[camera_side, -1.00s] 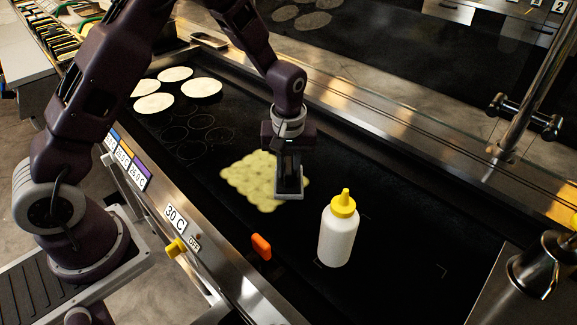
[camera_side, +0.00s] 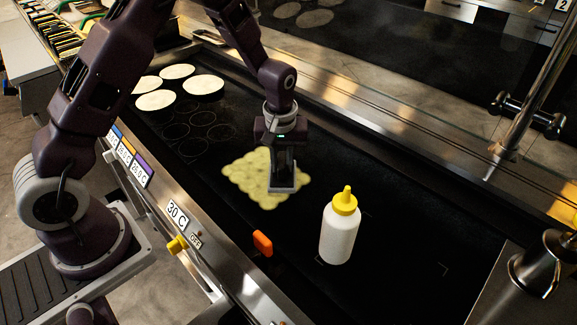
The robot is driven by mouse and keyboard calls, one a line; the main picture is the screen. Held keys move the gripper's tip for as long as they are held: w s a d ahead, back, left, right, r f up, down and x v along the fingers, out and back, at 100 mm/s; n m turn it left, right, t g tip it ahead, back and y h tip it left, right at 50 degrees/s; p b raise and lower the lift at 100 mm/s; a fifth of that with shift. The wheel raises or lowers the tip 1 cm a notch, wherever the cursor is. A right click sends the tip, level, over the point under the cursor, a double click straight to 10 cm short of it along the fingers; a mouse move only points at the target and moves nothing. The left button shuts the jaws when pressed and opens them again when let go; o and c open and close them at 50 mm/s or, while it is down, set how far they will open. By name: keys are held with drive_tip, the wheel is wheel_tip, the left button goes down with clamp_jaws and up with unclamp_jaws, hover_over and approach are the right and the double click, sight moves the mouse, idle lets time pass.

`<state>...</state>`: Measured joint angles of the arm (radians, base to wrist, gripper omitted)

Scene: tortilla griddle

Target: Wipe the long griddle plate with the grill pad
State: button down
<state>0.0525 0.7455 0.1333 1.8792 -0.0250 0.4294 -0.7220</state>
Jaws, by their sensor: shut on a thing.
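The long griddle plate (camera_side: 375,205) is a dark flat surface running from upper left to lower right. My gripper (camera_side: 282,168) points down over its middle and is shut on the grill pad (camera_side: 287,189), a small block with a pale grey lower edge. The pad is at the right side of a pale yellow, scalloped patch (camera_side: 252,176) on the plate and overlaps it. The pad seems to rest on the surface, but its underside is hidden. My fingertips are dark and hard to make out.
A white bottle with a yellow cap (camera_side: 339,232) stands upright right of the pad. An orange object (camera_side: 262,243) is at the plate's front edge. Several pale tortillas (camera_side: 204,85) lie at the far left. The plate's right part is otherwise clear.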

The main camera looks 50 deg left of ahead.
sight(274, 185)
drive_tip(key=shift+s+a+f, duration=0.1)
drive_tip(key=shift+a, duration=1)
drive_tip(key=shift+d, duration=2.5)
drive_tip(key=shift+s+a, duration=0.3)
drive_tip(key=shift+a, duration=0.5)
drive_tip(key=shift+s+a, duration=0.3)
drive_tip(key=shift+a, duration=0.45)
drive_tip(key=shift+s+a, duration=0.3)
drive_tip(key=shift+a, duration=0.5)
drive_tip(key=shift+s+d, duration=0.75)
drive_tip(key=shift+d, duration=0.3)
drive_tip(key=shift+s+d, duration=0.7)
drive_tip(key=shift+d, duration=0.35)
